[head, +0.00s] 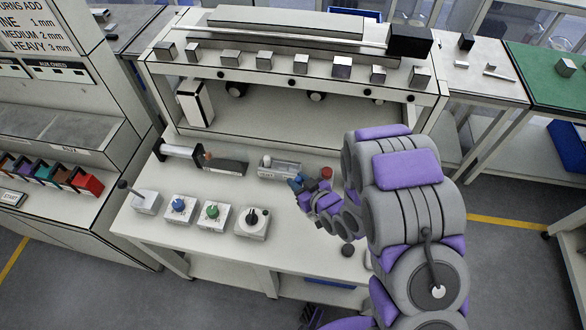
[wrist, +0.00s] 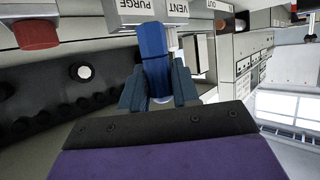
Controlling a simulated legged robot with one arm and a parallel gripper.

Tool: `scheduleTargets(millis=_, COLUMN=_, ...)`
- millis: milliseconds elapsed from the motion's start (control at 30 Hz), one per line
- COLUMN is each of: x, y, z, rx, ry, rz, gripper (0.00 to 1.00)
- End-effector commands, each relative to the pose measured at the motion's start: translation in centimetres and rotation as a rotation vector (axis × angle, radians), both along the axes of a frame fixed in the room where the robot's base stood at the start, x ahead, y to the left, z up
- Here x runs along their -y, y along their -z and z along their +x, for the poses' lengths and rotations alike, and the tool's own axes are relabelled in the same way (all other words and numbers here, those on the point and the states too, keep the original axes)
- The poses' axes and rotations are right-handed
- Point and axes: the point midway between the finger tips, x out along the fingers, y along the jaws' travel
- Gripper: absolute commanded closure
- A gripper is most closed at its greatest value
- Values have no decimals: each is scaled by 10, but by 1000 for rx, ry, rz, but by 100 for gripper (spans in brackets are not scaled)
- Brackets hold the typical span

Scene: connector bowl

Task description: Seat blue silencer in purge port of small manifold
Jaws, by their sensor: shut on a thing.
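The blue silencer (wrist: 153,45) is held between the two dark fingers of my gripper (wrist: 158,92) in the wrist view. Its far end points to the top edge, beside the PURGE label (wrist: 135,5) and the VENT label (wrist: 179,8) on a pale part, seemingly the small manifold. I cannot tell whether the silencer's end is in the port or only in front of it. In the head view, blue shows at my gripper (head: 298,184), just in front of a pale boxy piece (head: 280,169) on the bench. The port itself is hidden.
A red cap (wrist: 37,33) is at the upper left in the wrist view, near a dark block (wrist: 60,110) with several round recesses. The bench (head: 300,220) also carries blue (head: 178,205) and green (head: 212,211) knobs on pale boxes.

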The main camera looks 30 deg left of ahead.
Motion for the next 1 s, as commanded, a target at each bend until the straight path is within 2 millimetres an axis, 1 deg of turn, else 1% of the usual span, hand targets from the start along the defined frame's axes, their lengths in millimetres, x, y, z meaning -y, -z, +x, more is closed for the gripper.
scheduleTargets(millis=33, x=-7, y=1, z=8, rx=2, ry=0, rz=4, gripper=98)
scheduleTargets(millis=100, x=-15, y=0, z=21, rx=6, ry=1, rz=7, gripper=98)
scheduleTargets(millis=300, x=-36, y=2, z=52, rx=5, ry=1, rz=9, gripper=98)
scheduleTargets(millis=433, x=-48, y=3, z=67, rx=6, ry=0, rz=11, gripper=98)
scheduleTargets(millis=767, x=-66, y=8, z=83, rx=3, ry=1, rz=4, gripper=98)
scheduleTargets(millis=900, x=-64, y=33, z=82, rx=0, ry=2, rz=2, gripper=100)
scheduleTargets(millis=1000, x=-63, y=45, z=81, rx=-3, ry=1, rz=-1, gripper=100)
